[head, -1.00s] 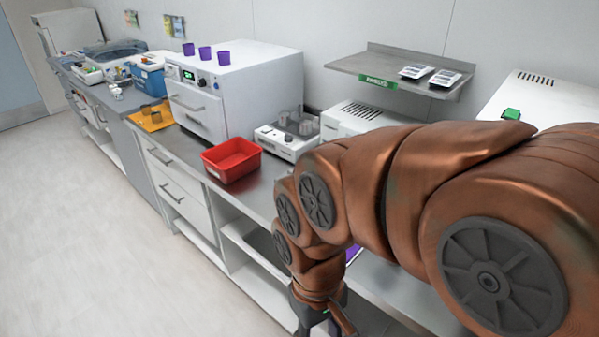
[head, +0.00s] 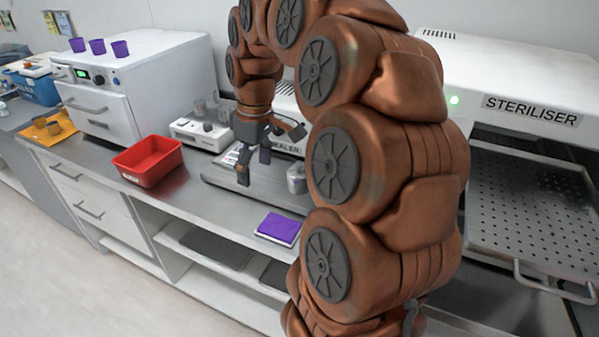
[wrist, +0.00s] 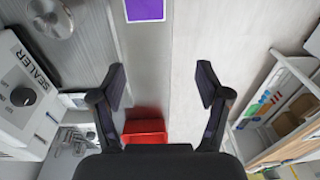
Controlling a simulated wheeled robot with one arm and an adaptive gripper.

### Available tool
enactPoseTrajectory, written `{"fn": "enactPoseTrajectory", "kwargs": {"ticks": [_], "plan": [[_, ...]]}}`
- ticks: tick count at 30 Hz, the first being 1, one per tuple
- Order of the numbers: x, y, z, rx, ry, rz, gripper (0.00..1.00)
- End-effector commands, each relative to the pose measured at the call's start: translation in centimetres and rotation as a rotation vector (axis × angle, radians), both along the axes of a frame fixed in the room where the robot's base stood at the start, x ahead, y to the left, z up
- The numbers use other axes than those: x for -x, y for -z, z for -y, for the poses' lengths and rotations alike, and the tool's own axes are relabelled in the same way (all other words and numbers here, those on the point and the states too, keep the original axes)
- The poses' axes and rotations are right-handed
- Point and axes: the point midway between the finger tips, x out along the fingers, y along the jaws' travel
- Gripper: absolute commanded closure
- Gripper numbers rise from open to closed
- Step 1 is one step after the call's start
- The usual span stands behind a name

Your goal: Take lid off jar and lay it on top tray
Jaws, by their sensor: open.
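A small silver jar (head: 297,180) stands on the steel worktop in front of the sealer, just left of my arm. It also shows in the wrist view (wrist: 48,18) at the top left, with a round metal top that looks like its lid. My gripper (head: 254,166) is open and empty above the worktop, left of the jar and apart from it. In the wrist view my gripper's fingers (wrist: 161,78) are spread with nothing between them. A perforated metal tray (head: 535,205) with a handle sticks out below the steriliser at the right; I cannot tell if it is the top tray.
A red bin (head: 148,160) stands left of my gripper. A purple-covered pad (head: 279,228) lies at the counter's front edge. The sealer (wrist: 22,95) is behind the worktop. A white cabinet with purple cups (head: 97,47) stands at the back left.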

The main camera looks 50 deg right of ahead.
Motion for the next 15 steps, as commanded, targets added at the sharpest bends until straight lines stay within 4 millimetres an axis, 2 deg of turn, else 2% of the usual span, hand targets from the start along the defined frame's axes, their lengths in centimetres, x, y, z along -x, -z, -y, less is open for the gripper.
{"fn": "enactPoseTrajectory", "kwargs": {"ticks": [1, 3, 9, 12, 15], "plan": [[-0.6, 0.2, 2.3, 0.0, 0.009, 0.012, 0.24], [-0.9, 0.2, 5.3, 0.004, 0.008, 0.027, 0.24], [-0.7, 0.3, 12.2, 0.021, 0.015, 0.057, 0.24], [-0.4, 0.4, 14.1, 0.026, 0.016, 0.062, 0.24], [-0.2, 0.5, 15.1, 0.03, 0.019, 0.064, 0.24]]}}
